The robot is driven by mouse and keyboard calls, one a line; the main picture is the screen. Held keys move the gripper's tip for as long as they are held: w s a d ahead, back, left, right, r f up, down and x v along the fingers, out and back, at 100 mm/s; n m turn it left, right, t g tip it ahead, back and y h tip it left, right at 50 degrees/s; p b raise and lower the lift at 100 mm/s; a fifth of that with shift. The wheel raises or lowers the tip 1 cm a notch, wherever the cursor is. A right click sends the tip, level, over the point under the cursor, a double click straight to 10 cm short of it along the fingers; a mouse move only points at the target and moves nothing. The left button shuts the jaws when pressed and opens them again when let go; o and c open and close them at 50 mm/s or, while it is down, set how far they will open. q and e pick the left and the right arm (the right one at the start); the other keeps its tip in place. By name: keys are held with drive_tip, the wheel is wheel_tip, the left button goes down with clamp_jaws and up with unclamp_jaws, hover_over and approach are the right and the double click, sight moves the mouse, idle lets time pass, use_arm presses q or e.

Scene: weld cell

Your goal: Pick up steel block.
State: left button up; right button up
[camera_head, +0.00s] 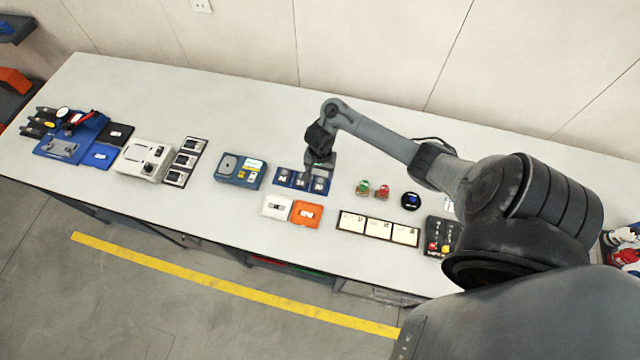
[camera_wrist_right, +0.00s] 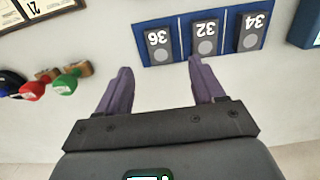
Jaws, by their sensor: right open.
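A blue tray (camera_head: 276,184) holds a row of grey blocks with number labels and round spots; I cannot tell which, if any, is the steel block. In the right wrist view they are the block marked 36 (camera_wrist_right: 158,46), the block marked 32 (camera_wrist_right: 205,40) and the block marked 34 (camera_wrist_right: 252,33). My right gripper (camera_head: 305,181) is over the tray in the head view, partly hiding it. In the right wrist view my right gripper (camera_wrist_right: 160,67) is open with nothing between its fingers, and the tray lies just beyond the fingertips. My left gripper is not in view.
A blue instrument (camera_head: 238,171) stands left of the tray. A white box (camera_head: 277,207) and an orange box (camera_head: 307,214) lie in front. A green-topped stamp (camera_head: 363,187) and a red-topped stamp (camera_head: 383,191) stand to the right. The bench behind is mostly clear.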

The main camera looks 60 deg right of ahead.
sight(320, 183)
wheel_tip(320, 183, down, 6)
drive_tip(key=shift+a+r+b, duration=0.1)
drive_tip(key=shift+r+b, duration=0.05)
drive_tip(key=shift+b, duration=0.95)
drive_tip(key=shift+f, duration=0.65)
clamp_jaws()
drive_tip(key=shift+r, duration=0.2)
